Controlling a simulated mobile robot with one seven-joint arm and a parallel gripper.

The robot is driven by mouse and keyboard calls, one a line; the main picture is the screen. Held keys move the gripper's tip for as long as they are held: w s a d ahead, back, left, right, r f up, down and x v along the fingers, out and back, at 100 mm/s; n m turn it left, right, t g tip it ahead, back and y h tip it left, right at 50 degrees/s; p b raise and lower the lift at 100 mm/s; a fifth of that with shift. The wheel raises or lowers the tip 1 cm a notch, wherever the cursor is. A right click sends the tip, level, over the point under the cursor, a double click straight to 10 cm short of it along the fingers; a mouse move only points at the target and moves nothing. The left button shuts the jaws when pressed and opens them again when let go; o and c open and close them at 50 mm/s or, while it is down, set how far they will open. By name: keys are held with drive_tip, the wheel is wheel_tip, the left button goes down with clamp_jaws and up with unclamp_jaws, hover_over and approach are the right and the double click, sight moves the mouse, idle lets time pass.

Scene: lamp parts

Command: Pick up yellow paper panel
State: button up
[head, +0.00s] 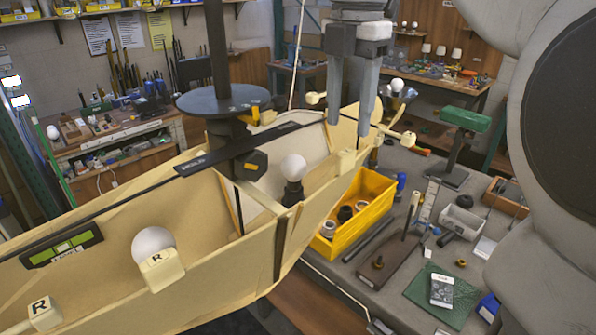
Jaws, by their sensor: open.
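Pale yellow panels form a long, open trough-like body across the left and middle of the head view. The long near panel (110,290) runs from the lower left to the middle, and another yellow panel (325,195) continues to the right, past a dark strip. Which one is the yellow paper panel I cannot tell for certain. My gripper (350,120) points down at the upper middle, with its two grey fingers apart and nothing visibly held. The fingertips overlap the panel's far right end in the picture. Whether they touch it or straddle its edge is unclear.
White bulbs (153,243) and cubes marked R (165,270) sit along the panels. A black bar (245,146) and a dark round plate (225,101) lie above them. A yellow bin (362,190) and a cluttered grey bench (400,240) stand at right.

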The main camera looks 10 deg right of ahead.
sight(342, 153)
drive_tip(key=shift+w+a+f+b, duration=0.1)
drive_tip(key=shift+f+b, duration=0.1)
drive_tip(key=shift+f, duration=1.7)
drive_tip(key=shift+a+f+b, duration=0.1)
drive_tip(key=shift+f+b, duration=0.05)
drive_tip(key=shift+f, duration=1.75)
clamp_jaws()
